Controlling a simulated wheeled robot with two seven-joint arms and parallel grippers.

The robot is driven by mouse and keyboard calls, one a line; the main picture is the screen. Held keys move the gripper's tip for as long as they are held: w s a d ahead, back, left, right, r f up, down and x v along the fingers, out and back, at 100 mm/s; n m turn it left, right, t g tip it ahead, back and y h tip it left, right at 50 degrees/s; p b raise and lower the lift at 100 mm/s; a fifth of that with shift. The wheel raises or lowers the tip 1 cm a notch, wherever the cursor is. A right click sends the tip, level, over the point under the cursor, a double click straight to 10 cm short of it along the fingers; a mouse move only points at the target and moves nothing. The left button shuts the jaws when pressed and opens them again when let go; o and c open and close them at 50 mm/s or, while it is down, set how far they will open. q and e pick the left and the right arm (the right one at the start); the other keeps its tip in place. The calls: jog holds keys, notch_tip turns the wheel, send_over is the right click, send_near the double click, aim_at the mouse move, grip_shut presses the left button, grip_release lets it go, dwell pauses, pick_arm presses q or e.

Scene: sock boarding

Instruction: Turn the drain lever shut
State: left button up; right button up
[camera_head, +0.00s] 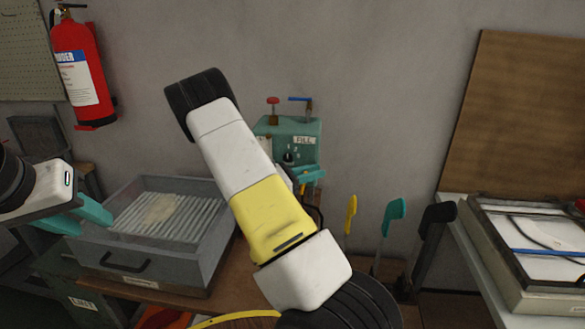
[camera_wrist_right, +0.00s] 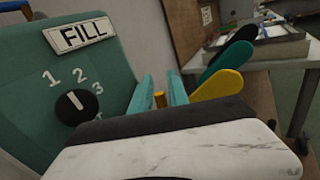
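A teal valve box (camera_head: 285,130) with a FILL label stands against the wall, partly behind my right arm. It has a red knob (camera_head: 273,101) and a blue-handled lever (camera_head: 300,99) on top. My right gripper (camera_head: 308,176) is low at the box's right side. In the right wrist view its two teal fingers (camera_wrist_right: 160,92) stand on either side of a small brass-yellow peg (camera_wrist_right: 159,100); whether they touch it I cannot tell. No part is labelled as the drain lever; it may be hidden. My left gripper (camera_head: 80,216) is open and empty near the grey basin.
A fire extinguisher (camera_head: 82,70) hangs on the wall.

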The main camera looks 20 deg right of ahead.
grip_shut()
dwell(1.4)
